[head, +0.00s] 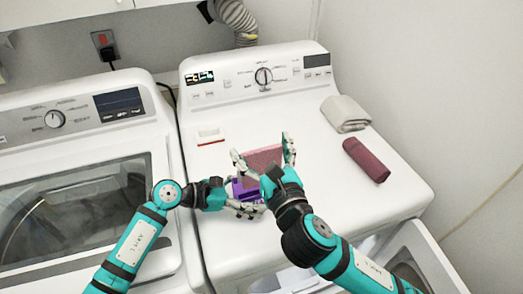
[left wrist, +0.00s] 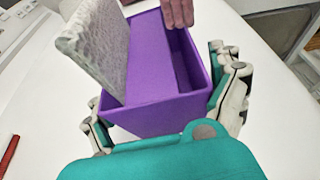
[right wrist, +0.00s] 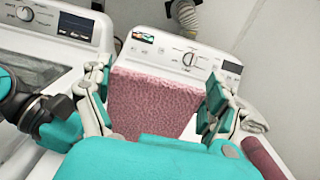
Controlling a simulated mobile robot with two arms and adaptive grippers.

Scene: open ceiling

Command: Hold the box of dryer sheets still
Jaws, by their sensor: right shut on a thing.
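The purple box of dryer sheets (head: 242,187) is on the dryer top (head: 330,210), partly hidden by my arms. In the left wrist view the box (left wrist: 165,85) has an open slot along its top. My left gripper (head: 238,196) has a finger against each side of it. A pink textured panel (head: 262,158) stands behind the box, between the fingers of my right gripper (head: 264,150). In the right wrist view the panel (right wrist: 150,100) spans the gap between the fingers. A pale textured panel (left wrist: 98,45) rises along the box's left in the left wrist view.
A rolled maroon towel (head: 366,160) and a folded beige cloth (head: 346,113) lie on the right of the dryer top. A small red-and-white item (head: 210,138) lies at the back left. A washer (head: 80,200) stands to the left. The dryer's front right is clear.

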